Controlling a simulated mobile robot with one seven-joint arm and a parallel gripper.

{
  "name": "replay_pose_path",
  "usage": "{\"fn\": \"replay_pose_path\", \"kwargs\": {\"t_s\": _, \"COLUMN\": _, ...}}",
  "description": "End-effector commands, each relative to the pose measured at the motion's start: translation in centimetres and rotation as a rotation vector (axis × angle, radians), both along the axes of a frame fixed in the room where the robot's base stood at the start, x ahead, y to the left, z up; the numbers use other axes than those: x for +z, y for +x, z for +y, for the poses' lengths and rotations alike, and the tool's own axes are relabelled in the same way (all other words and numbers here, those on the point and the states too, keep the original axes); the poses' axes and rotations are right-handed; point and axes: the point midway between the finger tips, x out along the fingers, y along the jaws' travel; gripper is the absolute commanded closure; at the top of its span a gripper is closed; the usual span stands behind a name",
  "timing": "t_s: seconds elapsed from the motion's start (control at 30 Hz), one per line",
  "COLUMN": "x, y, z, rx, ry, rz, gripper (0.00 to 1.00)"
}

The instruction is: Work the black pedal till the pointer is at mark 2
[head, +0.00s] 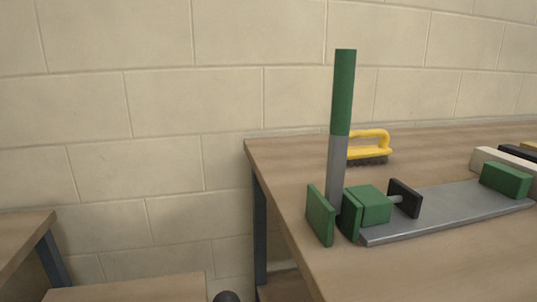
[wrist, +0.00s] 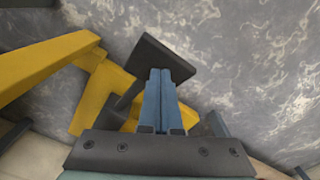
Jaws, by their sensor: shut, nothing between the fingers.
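In the wrist view a square black plate (wrist: 157,50), which looks like the black pedal, sits tilted at the end of a dark rod by a yellow frame (wrist: 92,92). My gripper (wrist: 160,72) has its two blue fingers together with nothing between them. The fingertips overlap the plate's near part in the picture; I cannot tell whether they touch it. The pointer and its marks do not show in either view. My gripper and the pedal are not recognisable in the head view.
The head view shows a wooden bench (head: 290,165) with a green clamp (head: 375,204) on a grey metal plate (head: 450,212), a tall green and grey post (head: 343,95) and a yellow brush (head: 370,148). Grey marbled ground (wrist: 255,75) surrounds the pedal.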

Motion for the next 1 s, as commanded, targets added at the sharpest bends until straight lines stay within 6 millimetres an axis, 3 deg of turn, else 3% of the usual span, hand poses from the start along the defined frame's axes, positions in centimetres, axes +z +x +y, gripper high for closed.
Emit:
{"fn": "replay_pose_path", "kwargs": {"t_s": 0.33, "x": -0.4, "y": 0.0, "z": 0.0, "rx": 0.0, "ry": 0.0, "rz": 0.0, "gripper": 1.0}}
{"fn": "replay_pose_path", "kwargs": {"t_s": 1.0, "x": -5.2, "y": -0.6, "z": -0.2, "rx": -0.002, "ry": 0.0, "rz": -0.001, "gripper": 1.0}}
